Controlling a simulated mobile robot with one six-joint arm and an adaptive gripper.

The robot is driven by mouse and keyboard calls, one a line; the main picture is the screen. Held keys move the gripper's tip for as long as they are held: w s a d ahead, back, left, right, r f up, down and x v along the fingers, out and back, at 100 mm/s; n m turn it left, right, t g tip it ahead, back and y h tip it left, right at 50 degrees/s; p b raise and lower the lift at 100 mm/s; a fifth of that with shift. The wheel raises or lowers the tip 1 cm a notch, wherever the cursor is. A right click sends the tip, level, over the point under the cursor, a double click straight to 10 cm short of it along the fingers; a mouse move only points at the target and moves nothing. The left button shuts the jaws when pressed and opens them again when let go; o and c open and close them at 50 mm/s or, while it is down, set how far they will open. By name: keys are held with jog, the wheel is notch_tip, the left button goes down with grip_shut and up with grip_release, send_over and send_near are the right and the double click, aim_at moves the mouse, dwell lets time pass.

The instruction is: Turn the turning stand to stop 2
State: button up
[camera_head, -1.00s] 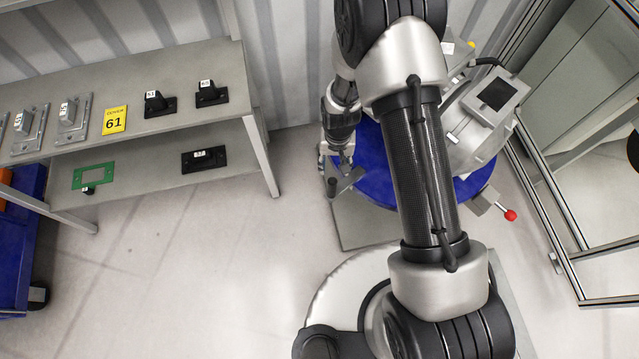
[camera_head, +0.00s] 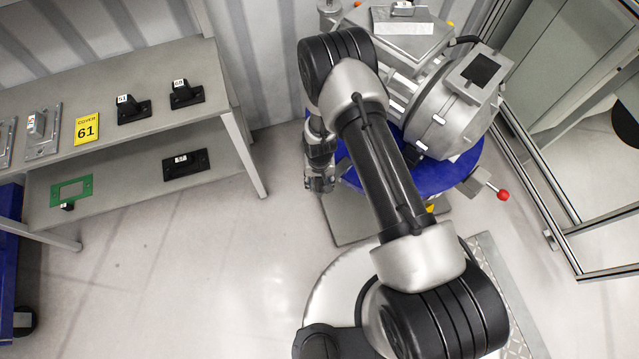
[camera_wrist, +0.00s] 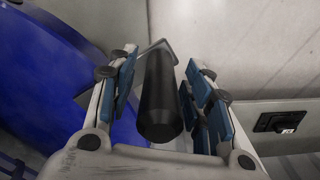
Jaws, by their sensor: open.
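The turning stand has a round blue plate (camera_head: 458,176) and bears a grey metal drive unit (camera_head: 440,118); my arm hides part of both. My gripper (camera_head: 319,185) is at the plate's left edge in the head view. In the wrist view my gripper (camera_wrist: 160,62) is open, its blue-padded fingers on either side of a black cylindrical handle (camera_wrist: 161,105). The handle stands between the fingers with small gaps visible. The blue plate (camera_wrist: 60,85) fills the left of that view. A red knob (camera_head: 503,195) sticks out at the stand's right. I cannot read any stop number.
A grey two-level shelf (camera_head: 215,70) with black parts, a yellow card marked 61 (camera_head: 87,127) and a green frame (camera_head: 71,190) stands at the left. A metal-framed glass enclosure (camera_head: 560,150) is close at the right.

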jog(key=shift+f, duration=0.65)
jog(key=shift+c, duration=0.5)
grip_shut()
